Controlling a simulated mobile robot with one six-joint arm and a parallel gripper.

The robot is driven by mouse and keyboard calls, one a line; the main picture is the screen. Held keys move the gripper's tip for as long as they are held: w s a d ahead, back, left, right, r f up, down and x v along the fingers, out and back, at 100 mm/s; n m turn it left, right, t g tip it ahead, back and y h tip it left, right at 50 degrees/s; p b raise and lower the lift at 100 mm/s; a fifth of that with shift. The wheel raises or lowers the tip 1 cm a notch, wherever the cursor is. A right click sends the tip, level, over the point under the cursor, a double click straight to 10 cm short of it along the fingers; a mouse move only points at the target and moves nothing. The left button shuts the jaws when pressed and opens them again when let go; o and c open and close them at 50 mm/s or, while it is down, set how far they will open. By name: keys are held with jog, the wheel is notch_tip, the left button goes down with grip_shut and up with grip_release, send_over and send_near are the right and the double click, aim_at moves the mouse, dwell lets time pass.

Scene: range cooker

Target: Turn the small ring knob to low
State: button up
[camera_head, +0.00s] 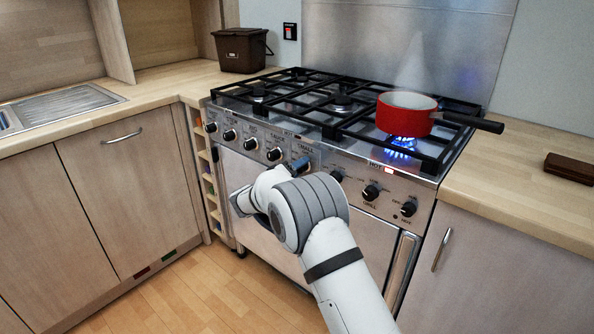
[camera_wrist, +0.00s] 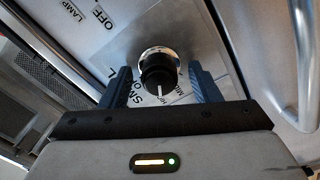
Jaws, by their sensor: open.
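The small ring knob (camera_wrist: 157,70) is black and round with a silver collar, on the steel control panel. In the wrist view it sits between the two blue fingers of my gripper (camera_wrist: 161,84), with a visible gap on each side. The gripper is open and its fingers reach toward the panel. A white pointer line on the knob faces the bottom of the wrist picture, toward partly hidden lettering. In the head view my gripper (camera_head: 300,164) is at the panel below the SMALL label, and my wrist hides most of this knob.
A red pan (camera_head: 405,120) stands over a lit blue flame (camera_head: 401,148) on the right of the hob (camera_head: 340,102). Other black knobs flank mine, including the SAUCE knob (camera_head: 274,154) and the grill knob (camera_head: 371,192). The oven door handle (camera_wrist: 302,65) is at the right in the wrist view.

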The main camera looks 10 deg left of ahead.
jog(key=shift+c, duration=0.6)
jog(key=c, duration=0.9)
jog(key=shift+o, duration=0.2)
jog(key=shift+n, duration=0.3)
jog(key=shift+f+n+b, duration=0.1)
jog(key=shift+n+b, duration=0.35)
jog(key=shift+n, duration=0.45)
jog(key=n, duration=0.3)
jog(key=shift+n, duration=0.3)
jog(key=n+p, duration=0.1)
jog(key=n, duration=0.4)
jog(key=shift+n, duration=0.4)
